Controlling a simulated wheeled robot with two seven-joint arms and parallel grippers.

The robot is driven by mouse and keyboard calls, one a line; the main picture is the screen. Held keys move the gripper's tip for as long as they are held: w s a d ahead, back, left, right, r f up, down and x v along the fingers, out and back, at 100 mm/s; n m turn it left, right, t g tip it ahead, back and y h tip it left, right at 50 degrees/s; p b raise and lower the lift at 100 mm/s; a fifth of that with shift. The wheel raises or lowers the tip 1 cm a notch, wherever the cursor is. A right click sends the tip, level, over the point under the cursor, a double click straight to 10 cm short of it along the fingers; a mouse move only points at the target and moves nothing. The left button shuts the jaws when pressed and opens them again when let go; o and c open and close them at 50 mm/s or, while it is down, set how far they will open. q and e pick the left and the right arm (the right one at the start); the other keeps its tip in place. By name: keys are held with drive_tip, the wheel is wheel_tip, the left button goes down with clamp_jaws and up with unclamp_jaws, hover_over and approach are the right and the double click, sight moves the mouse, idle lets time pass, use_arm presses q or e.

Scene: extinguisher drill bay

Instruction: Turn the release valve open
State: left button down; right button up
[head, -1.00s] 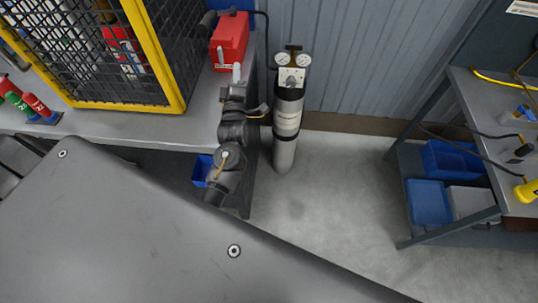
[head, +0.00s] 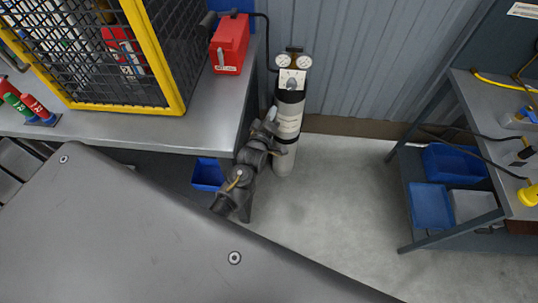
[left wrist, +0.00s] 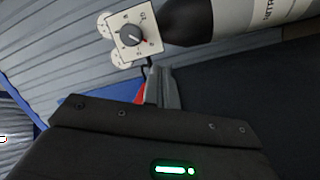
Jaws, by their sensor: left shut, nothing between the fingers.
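A tall gas cylinder (head: 287,122), black at the top and pale below, stands upright against the wall. At its top are two round gauges and a white panel with a grey knob (head: 291,83). In the left wrist view the knob (left wrist: 131,36) sits on a square white dial plate (left wrist: 145,22) with printed marks and a small red mark. My left gripper (head: 271,114) is shut and empty, below and slightly left of the knob, in front of the cylinder's body. Its fingers (left wrist: 162,87) show below the dial plate in the wrist view, apart from the knob. My right gripper is out of view.
A steel bench (head: 160,128) with a yellow-framed mesh cage (head: 186,60) and a red box (head: 230,43) stands to the left. A shelf unit with blue bins (head: 431,205) stands on the right. The floor (head: 345,190) between is clear.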

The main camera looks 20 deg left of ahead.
use_arm(q)
drive_tip(key=s+d+f+m+g+h, duration=0.1)
drive_tip(key=s+f+m+g, duration=0.1)
drive_tip(key=f, duration=0.5)
drive_tip(key=s+d+f+m+g+h, duration=0.1)
drive_tip(key=s+f+m+g, duration=0.1)
drive_tip(key=s+f, duration=0.3)
drive_tip(key=shift+f+m+p, duration=0.4)
drive_tip(key=shift+f+p, duration=0.05)
drive_tip(key=shift+f, duration=1.25)
drive_tip(key=shift+d, duration=0.1)
drive_tip(key=s+f+m+g, duration=0.7)
drive_tip(key=s+f+m, duration=0.1)
drive_tip(key=s+f, duration=1.05)
drive_tip(key=s+a+f+m+g, duration=0.1)
drive_tip(key=s+f+g, duration=0.1)
drive_tip(key=s, duration=0.7)
drive_tip(key=s+a+f+m+g, duration=0.1)
drive_tip(key=s+f, duration=0.3)
drive_tip(key=s, duration=0.5)
drive_tip(key=s+a+f+m+g, duration=0.1)
drive_tip(key=s+a+f+g, duration=0.1)
drive_tip(key=s, duration=0.7)
drive_tip(key=shift+s+a+f+g, duration=0.2)
drive_tip(key=shift+a+f+g, duration=0.15)
drive_tip(key=shift+f+g, duration=0.05)
